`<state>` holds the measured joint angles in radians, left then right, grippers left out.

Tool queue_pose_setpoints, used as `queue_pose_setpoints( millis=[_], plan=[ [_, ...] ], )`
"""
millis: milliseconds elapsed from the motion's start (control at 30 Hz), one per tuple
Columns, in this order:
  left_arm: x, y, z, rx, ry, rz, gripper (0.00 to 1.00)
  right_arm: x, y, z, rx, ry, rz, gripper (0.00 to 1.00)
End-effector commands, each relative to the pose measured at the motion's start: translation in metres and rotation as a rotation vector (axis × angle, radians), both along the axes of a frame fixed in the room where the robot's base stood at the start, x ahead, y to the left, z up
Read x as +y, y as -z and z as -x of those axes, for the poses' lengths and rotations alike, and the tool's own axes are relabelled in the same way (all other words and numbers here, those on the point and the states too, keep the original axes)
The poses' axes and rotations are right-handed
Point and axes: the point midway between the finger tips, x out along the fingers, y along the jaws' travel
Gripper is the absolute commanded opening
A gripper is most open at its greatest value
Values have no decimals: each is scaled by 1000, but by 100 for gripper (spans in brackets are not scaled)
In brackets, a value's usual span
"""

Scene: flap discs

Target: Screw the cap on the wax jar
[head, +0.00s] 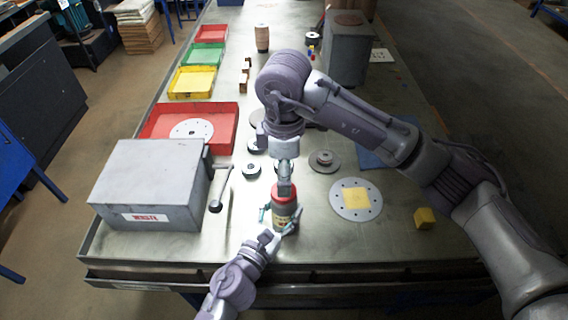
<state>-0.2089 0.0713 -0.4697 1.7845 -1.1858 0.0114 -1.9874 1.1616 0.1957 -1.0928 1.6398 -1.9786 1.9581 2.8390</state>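The wax jar (281,215), dark with a pale label, stands upright near the front edge of the metal table. A red cap (284,193) is at its top; I cannot tell whether it is seated on the thread. My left gripper (279,216) reaches in from the front, with its teal-tipped fingers on either side of the jar, seemingly closed on it. My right gripper (285,186) points straight down at the red cap from above. Its fingers are seen edge-on, and whether they grip the cap is hidden.
A grey box with a lever (150,180) stands left of the jar. Red (228,137), yellow (192,82) and green trays line the left edge. Several dark discs lie behind the jar.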

Motion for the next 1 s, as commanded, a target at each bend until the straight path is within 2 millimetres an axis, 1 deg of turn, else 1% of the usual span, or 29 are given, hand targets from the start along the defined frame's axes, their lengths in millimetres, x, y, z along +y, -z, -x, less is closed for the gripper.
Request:
queue_pose_setpoints(
  millis=[167, 1000],
  plan=[
    [0, 0, 0, -1, 0, 0, 0, 1, -3, 0, -4, -393, 1, 77],
    [0, 0, 0, -1, -1, 0, 0, 4, -16, -1, -7, -2513, 15, 77]
  ],
)
